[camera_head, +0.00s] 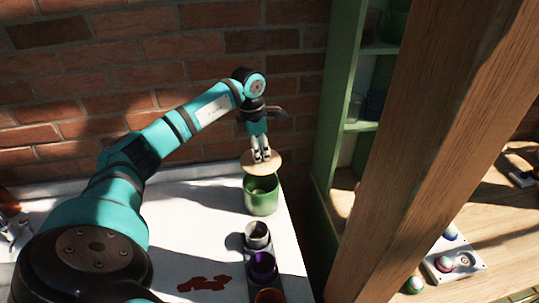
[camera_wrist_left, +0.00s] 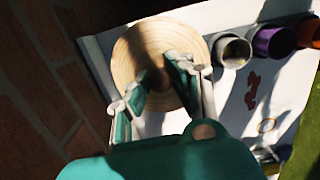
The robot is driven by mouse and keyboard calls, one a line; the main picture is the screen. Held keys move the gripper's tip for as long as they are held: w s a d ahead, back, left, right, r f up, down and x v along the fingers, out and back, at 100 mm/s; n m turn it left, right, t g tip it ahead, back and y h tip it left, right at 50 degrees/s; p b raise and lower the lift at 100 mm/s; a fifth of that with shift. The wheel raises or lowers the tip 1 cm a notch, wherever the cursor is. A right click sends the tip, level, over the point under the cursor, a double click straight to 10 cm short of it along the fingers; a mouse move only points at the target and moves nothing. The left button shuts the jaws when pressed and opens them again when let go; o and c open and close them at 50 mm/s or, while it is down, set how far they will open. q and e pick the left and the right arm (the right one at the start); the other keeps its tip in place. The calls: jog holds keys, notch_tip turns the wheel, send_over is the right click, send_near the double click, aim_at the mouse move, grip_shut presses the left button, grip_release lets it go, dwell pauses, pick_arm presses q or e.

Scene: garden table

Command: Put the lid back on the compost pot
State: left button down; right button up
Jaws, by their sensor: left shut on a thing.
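The lid is a round, pale wooden disc (camera_head: 262,171) above the green compost pot (camera_head: 261,200) near the back right of the white table. My left gripper (camera_head: 262,156) reaches down from above and is shut on the lid near its middle. The pot's opening shows below the lid's front edge, so the lid is not seated on the rim. In the left wrist view, the lid (camera_wrist_left: 139,48) fills the space beyond my left gripper (camera_wrist_left: 158,80) and hides the pot. The exact grip point is partly hidden by the fingers. My right gripper is not in view.
A grey cup (camera_head: 257,236), a purple cup (camera_head: 262,266) and an orange cup (camera_head: 269,296) stand in a row in front of the pot. A dark red patch (camera_head: 204,284) marks the white table (camera_head: 190,225). A green shelf (camera_head: 343,110) and wooden post (camera_head: 425,150) stand right.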

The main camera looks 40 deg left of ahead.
aim_at(260, 168)
pick_arm(q)
jog(key=shift+s+f, duration=0.2)
jog(key=shift+f, duration=0.15)
notch_tip(260, 168, down, 4)
jog(key=b, duration=0.3)
jog(key=shift+w+f, duration=0.1)
jog(key=shift+f, duration=0.15)
jog(key=shift+f+b, duration=0.55)
jog(key=shift+b, duration=0.05)
jog(key=shift+f, duration=0.1)
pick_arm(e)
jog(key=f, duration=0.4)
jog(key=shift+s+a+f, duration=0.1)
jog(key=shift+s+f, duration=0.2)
pick_arm(q)
jog(key=shift+f+b, duration=0.7)
jog(key=shift+f, duration=0.2)
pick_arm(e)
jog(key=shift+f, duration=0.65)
pick_arm(q)
jog(key=c, duration=1.1)
grip_release()
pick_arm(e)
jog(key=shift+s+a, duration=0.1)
pick_arm(q)
jog(key=shift+r, duration=0.1)
